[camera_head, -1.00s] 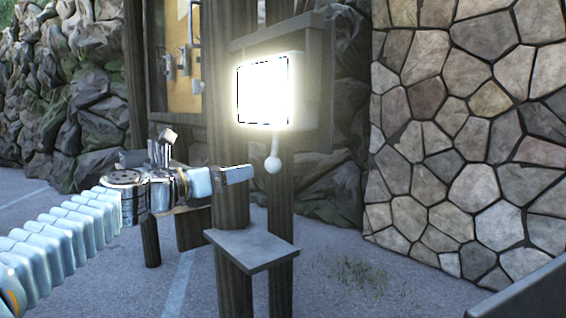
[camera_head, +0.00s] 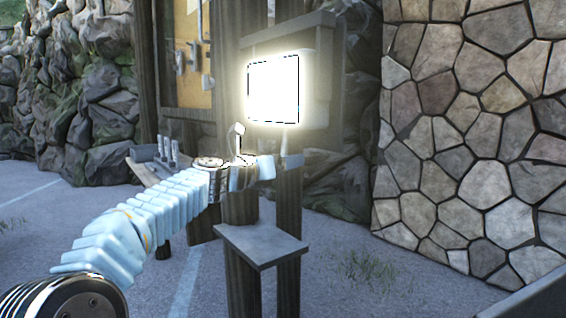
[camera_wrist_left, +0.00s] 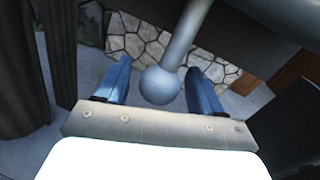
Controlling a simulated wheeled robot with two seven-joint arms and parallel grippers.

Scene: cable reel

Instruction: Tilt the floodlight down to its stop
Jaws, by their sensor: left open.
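The floodlight (camera_head: 273,90) is a lit, glowing white panel on the wooden post frame, and its face looks toward me. A light grey handle rod (camera_head: 285,140) hangs below it. In the left wrist view the rod ends in a round ball knob (camera_wrist_left: 160,85), which sits between the two blue fingers of my left gripper (camera_wrist_left: 162,88). The fingers are open, with a gap visible on both sides of the ball. In the head view my left gripper (camera_head: 270,167) is just below the floodlight, and its fingertips and the ball are largely hidden. My right gripper is not in view.
A small grey shelf (camera_head: 262,245) juts from the posts below my left arm. A stone wall (camera_head: 475,140) stands on the right. A side ledge (camera_head: 150,165) with upright metal items is behind the arm. Paved ground is open in front.

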